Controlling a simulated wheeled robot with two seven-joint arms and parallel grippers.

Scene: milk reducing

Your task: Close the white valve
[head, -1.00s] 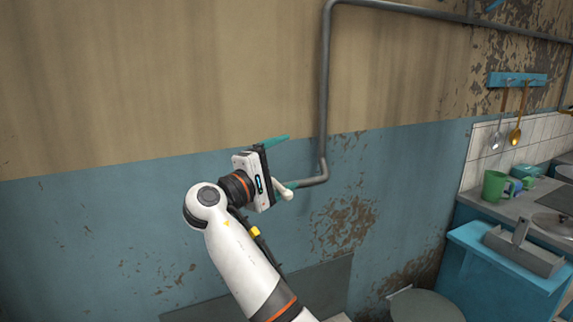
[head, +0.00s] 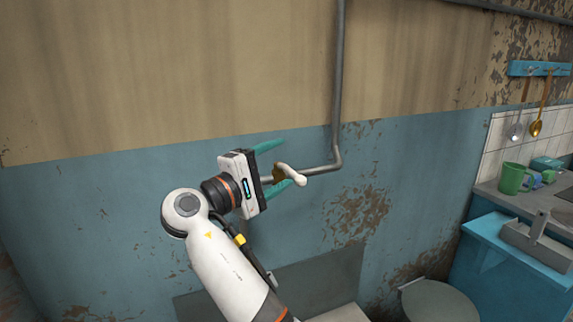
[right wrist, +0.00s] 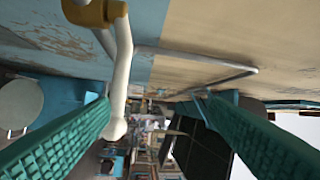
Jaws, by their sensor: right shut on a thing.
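The white valve handle (head: 292,174) sits on a brass valve body (head: 279,173) at the end of a grey wall pipe (head: 338,95). In the head view the handle points right and slightly down. In the right wrist view the handle (right wrist: 121,75) runs down from the brass body (right wrist: 97,12) and lies between the fingers (right wrist: 152,102), nearer the left one. The exact contact is hard to see. My left gripper is not in view.
The pipe bends upward along the wall just right of the valve. To the right stand a blue cabinet (head: 490,250), a counter with a green mug (head: 513,178), and a round grey seat or lid (head: 440,302). Ladles hang on a blue rack (head: 540,69). The wall left of my arm is clear.

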